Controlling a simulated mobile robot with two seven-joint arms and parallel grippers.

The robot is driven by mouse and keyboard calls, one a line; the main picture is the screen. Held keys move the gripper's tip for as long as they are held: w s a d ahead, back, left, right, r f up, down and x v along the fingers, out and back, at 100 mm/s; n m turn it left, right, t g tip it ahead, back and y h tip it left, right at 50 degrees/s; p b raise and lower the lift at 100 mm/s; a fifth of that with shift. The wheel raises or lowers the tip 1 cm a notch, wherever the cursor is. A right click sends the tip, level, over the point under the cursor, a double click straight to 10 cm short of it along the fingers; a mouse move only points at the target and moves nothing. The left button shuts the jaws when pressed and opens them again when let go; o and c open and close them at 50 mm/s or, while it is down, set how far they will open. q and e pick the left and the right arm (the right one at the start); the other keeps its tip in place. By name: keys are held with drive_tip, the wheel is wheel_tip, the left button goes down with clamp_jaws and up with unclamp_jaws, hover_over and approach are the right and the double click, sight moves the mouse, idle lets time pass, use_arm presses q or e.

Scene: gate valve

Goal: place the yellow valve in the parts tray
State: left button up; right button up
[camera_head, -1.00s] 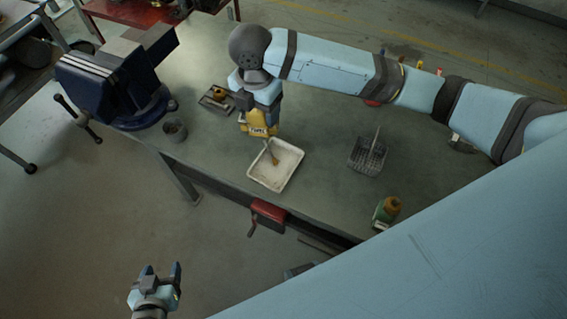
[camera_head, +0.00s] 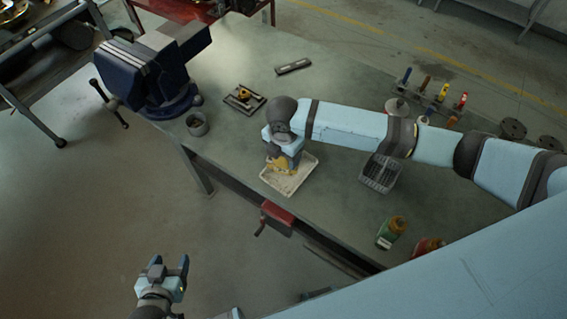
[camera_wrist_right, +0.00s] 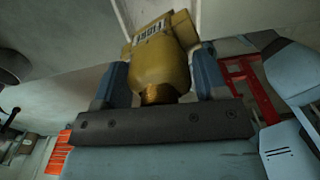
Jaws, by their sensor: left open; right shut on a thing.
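The yellow valve (camera_wrist_right: 158,66) is between the fingers of my right gripper (camera_wrist_right: 165,80) in the right wrist view, with a printed label on its body. In the head view the valve (camera_head: 280,164) shows below my right gripper (camera_head: 284,156), over the white parts tray (camera_head: 304,180). My right gripper is shut on the valve. Whether the valve touches the tray floor cannot be told. My left gripper (camera_head: 166,270) is open and empty, off the bench at the lower left.
A blue vise (camera_head: 145,75) and a grey cup (camera_head: 197,124) stand left of the tray. A small dark plate with a brass part (camera_head: 244,98) lies behind it. A wire basket (camera_head: 380,172) stands to the right. Bottles (camera_head: 391,232) stand near the front edge.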

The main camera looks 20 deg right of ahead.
sight(283, 166)
drive_tip(key=shift+f, duration=3)
drive_tip(key=shift+f, duration=0.15)
drive_tip(key=o, duration=1.1)
